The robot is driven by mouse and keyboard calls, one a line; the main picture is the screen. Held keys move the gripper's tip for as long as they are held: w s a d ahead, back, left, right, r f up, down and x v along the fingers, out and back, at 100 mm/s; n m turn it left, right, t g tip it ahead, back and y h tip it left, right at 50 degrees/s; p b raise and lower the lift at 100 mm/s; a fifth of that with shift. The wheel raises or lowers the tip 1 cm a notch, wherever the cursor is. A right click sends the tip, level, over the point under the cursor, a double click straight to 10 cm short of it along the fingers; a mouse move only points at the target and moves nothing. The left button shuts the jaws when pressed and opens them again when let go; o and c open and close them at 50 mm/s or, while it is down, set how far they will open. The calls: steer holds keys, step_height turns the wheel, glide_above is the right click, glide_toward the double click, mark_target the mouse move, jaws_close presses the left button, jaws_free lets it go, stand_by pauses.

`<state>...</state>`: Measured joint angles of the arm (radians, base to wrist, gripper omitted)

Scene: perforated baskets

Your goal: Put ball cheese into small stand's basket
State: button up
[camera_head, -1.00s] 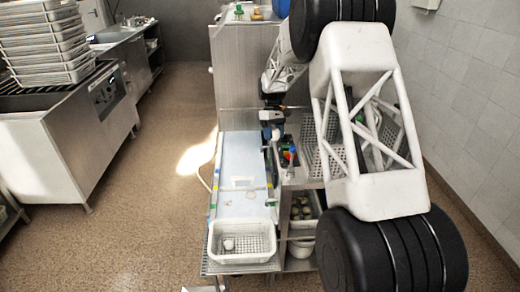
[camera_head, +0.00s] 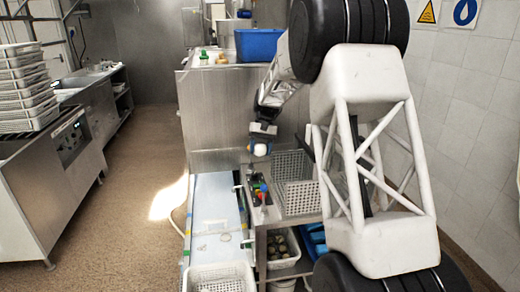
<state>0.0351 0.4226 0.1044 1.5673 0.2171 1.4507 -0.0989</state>
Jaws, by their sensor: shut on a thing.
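My gripper (camera_head: 262,142) is shut on a small white ball (camera_head: 260,150), which looks like the ball cheese. It holds the ball in the air just left of a grey perforated basket (camera_head: 296,196), above the small metal stand (camera_head: 262,222) beside the belt. The basket stands on top of this stand and its visible inside looks empty, though my arm hides its right part. A white basket (camera_head: 219,270) at the near end of the belt is cut off by the bottom edge, so its contents are mostly hidden.
Small dark and coloured items (camera_head: 257,188) lie on the stand left of the grey basket. A lower shelf holds a bin with round things (camera_head: 283,246). A tall steel cabinet (camera_head: 215,125) carries a blue crate (camera_head: 256,45) behind. The pale belt (camera_head: 216,215) is mostly clear.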

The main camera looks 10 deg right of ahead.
steer(key=s+a+f+n+h, duration=0.1)
steer(key=s+a+f+n, duration=0.2)
steer(key=f, duration=0.4)
steer(key=s+a+f+n+h, duration=0.2)
steer(key=s+a+f+n, duration=0.15)
steer(key=f, duration=0.35)
steer(key=s+a+f+n+h, duration=0.1)
steer(key=s+a+f+n, duration=0.25)
steer(key=f, duration=0.35)
steer(key=s+a+f+n+t+h, duration=0.1)
steer(key=s+a+f+n, duration=0.1)
steer(key=s+f+n, duration=0.2)
steer(key=s+a+f+n+t+h, duration=0.1)
steer(key=s+a+f+n+h, duration=0.1)
steer(key=s+f+n, duration=0.3)
steer(key=s+f, duration=0.4)
steer(key=f, duration=0.3)
steer(key=shift+s+a+f, duration=0.2)
steer(key=shift+a+f, duration=0.1)
steer(key=shift+a, duration=0.1)
steer(key=shift+f, duration=0.1)
steer(key=shift+f, duration=4.25)
steer(key=shift+f, duration=0.2)
steer(key=o, duration=1)
